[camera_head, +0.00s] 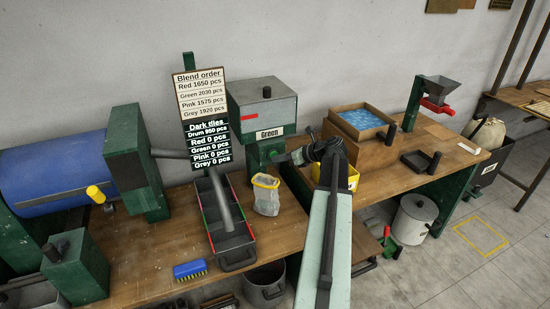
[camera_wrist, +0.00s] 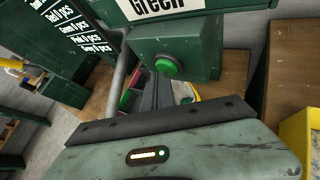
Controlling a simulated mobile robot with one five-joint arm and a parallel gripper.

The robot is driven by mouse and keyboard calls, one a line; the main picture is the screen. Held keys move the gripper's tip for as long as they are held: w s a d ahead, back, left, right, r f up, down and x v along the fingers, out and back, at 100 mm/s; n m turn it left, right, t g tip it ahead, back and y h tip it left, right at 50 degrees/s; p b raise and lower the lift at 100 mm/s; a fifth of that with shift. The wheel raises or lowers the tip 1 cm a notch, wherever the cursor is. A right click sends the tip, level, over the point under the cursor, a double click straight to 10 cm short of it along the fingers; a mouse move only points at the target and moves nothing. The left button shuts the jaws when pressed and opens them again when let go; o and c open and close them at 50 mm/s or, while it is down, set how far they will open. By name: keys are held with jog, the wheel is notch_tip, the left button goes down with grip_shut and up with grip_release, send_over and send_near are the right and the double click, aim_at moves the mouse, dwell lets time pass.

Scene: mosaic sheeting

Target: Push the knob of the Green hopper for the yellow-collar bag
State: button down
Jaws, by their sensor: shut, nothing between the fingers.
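The Green hopper (camera_head: 262,105) is a grey-topped box on a dark green stand, with a white "Green" label. Its round green knob (camera_wrist: 167,67) sits on the front of a green block in the wrist view. My gripper (camera_head: 295,157) is shut and empty, pointing left towards that block in the head view. In the wrist view its dark fingers (camera_wrist: 157,88) are just below the knob; whether they touch it I cannot tell. The clear bag with the yellow collar (camera_head: 265,196) stands on the bench below the hopper, and its contents look greyish.
A divided tray (camera_head: 232,246) and a blue brush (camera_head: 190,269) lie left of the bag. A yellow bin (camera_head: 353,178) is beside my arm. A blue-filled wooden box (camera_head: 361,119) stands farther right.

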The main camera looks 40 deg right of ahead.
jog(key=shift+w+d, duration=0.1)
jog(key=shift+w, duration=0.2)
jog(key=shift+s, duration=0.1)
dwell(0.4)
jog(key=shift+s+a, duration=0.3)
jog(key=shift+s, duration=0.3)
jog(key=shift+s+a, duration=0.25)
jog(key=shift+s, duration=0.3)
jog(key=shift+s, duration=0.15)
jog(key=s, duration=0.1)
jog(key=s+a, duration=0.1)
jog(key=s, duration=0.2)
jog(key=shift+s+a, duration=0.2)
jog(key=shift+a, duration=0.2)
